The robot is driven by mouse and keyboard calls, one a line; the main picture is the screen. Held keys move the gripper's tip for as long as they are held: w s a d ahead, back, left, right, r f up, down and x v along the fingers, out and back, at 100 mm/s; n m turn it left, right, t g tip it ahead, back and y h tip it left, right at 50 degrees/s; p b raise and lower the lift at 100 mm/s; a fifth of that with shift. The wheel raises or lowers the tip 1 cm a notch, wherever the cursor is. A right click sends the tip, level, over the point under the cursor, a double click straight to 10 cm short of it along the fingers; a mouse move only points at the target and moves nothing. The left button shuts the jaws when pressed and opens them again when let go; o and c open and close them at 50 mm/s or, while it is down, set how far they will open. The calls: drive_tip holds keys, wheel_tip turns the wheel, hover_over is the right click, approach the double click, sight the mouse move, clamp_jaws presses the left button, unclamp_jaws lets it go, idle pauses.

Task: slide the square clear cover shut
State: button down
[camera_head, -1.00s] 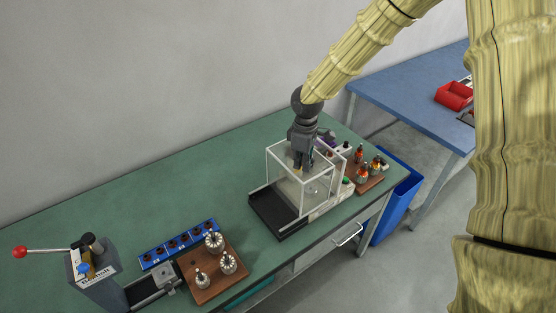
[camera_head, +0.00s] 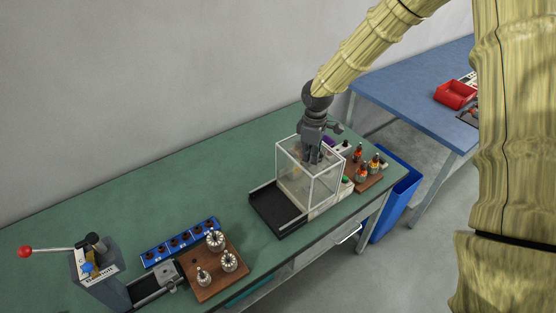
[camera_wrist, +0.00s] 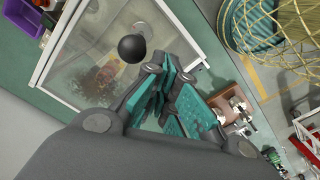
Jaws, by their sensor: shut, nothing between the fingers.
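The square clear cover (camera_head: 310,172) is a white-framed box with transparent panes. It stands upright at the right end of a black tray-like base (camera_head: 276,212), whose left part is uncovered. My gripper (camera_head: 312,158) is at the cover's upper part, fingers pointing down. It is shut with nothing held. In the wrist view the teal-padded fingers (camera_wrist: 168,92) overlap a clear framed pane (camera_wrist: 85,55). A black round knob (camera_wrist: 132,48) shows beside them. A blurred brown shape is visible through the pane. I cannot tell whether the fingertips touch the cover.
A wooden board with bottles (camera_head: 368,178) stands close to the cover's right. A blue block (camera_head: 180,243), a board with metal armatures (camera_head: 222,275) and a red-knobbed lever press (camera_head: 92,270) are at left. Green bench (camera_head: 150,195) behind the base is clear.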

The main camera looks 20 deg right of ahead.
drive_tip(key=shift+a+r, duration=0.2)
drive_tip(key=shift+r, duration=1.45)
drive_tip(key=shift+s+a+r, duration=0.15)
drive_tip(key=shift+a+r, duration=0.1)
drive_tip(key=shift+r, duration=0.55)
drive_tip(key=shift+s+a+r, duration=0.1)
drive_tip(key=shift+a+r, duration=0.1)
drive_tip(key=shift+r, duration=0.55)
